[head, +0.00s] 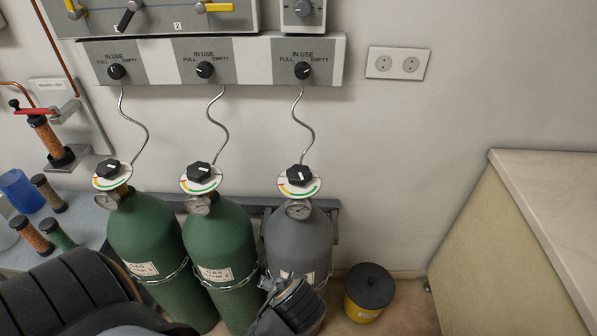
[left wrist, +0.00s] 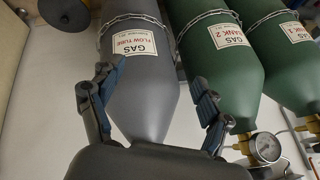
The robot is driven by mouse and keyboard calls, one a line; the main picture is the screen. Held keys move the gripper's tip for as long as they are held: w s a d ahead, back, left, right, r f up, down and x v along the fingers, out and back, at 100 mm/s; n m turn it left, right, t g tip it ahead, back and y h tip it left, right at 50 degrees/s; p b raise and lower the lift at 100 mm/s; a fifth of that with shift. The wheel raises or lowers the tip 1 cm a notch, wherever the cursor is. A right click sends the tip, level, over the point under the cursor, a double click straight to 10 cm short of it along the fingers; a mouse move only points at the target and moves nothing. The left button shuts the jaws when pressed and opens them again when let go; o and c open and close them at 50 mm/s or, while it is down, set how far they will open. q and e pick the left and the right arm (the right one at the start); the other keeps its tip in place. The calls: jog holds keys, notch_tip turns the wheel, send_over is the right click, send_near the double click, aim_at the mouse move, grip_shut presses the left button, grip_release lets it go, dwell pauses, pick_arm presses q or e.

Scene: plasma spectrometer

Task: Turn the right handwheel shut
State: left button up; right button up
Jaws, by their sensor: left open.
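The right handwheel (head: 300,174) is a black knob with a white mark, above a coloured dial disc on the grey cylinder (head: 297,238). My left gripper (head: 281,281) is in front of the lower part of that cylinder, well below the handwheel. In the left wrist view, the open, empty fingers (left wrist: 152,80) stand apart with the grey cylinder (left wrist: 140,95) showing between them, upside down. The cylinder's top and handwheel are not visible there. My right gripper is in neither view.
Two green cylinders with similar handwheels, the middle (head: 202,172) and left (head: 109,170), stand to the left, chained to a rack. A black-lidded yellow bin (head: 369,291) is right of the grey cylinder. A counter (head: 545,190) stands farther right.

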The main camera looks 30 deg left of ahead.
pick_arm(q)
jog(key=w+r+n+t+y, duration=0.2)
jog(key=w+r+n+y, duration=0.4)
jog(key=w, duration=0.3)
jog(key=n+t+y, duration=0.2)
jog(key=n+y, duration=0.2)
jog(key=y, duration=0.1)
send_near(293, 165)
jog(key=p+x, duration=0.4)
jog(key=x, duration=0.2)
jog(key=shift+w, duration=0.1)
jog(key=shift+w+a+f, duration=0.2)
jog(key=shift+w+a, duration=0.15)
jog(key=shift+a, duration=0.35)
jog(key=shift+c, duration=0.2)
jog(key=c, duration=1.2)
jog(key=shift+o, duration=0.2)
